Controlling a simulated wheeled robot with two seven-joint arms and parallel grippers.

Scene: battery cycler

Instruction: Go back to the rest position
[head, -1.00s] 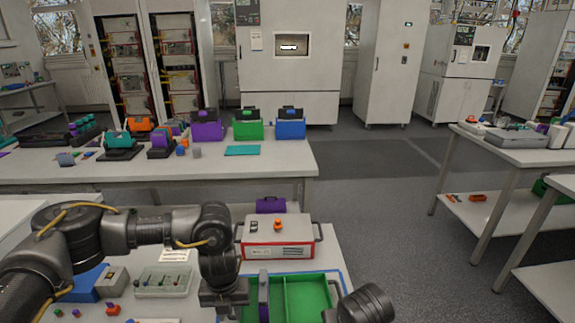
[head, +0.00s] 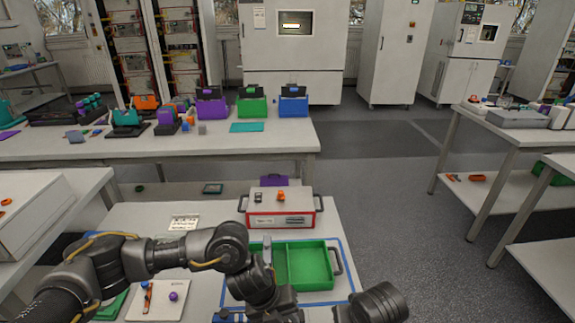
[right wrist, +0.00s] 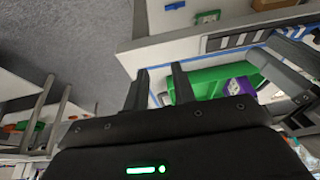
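In the head view my left arm reaches in from the left over the front table. Its gripper (head: 272,308) is at the bottom edge, in front of the green divided tray (head: 308,268), and its fingers cannot be made out. A grey upright piece (head: 267,251) shows at the tray's left part, partly hidden by the arm. Part of my right arm shows right of the tray, without its gripper. In the right wrist view my right gripper (right wrist: 159,78) has its two fingers apart with nothing seen between them. Beyond them are the green tray (right wrist: 205,77) and a purple object (right wrist: 240,87).
A red and white box (head: 281,219) stands behind the tray on the front table (head: 215,212). A white board (head: 158,302) with small parts lies below my left arm. A back bench (head: 190,147) holds coloured holders. Side tables stand right; grey floor between is clear.

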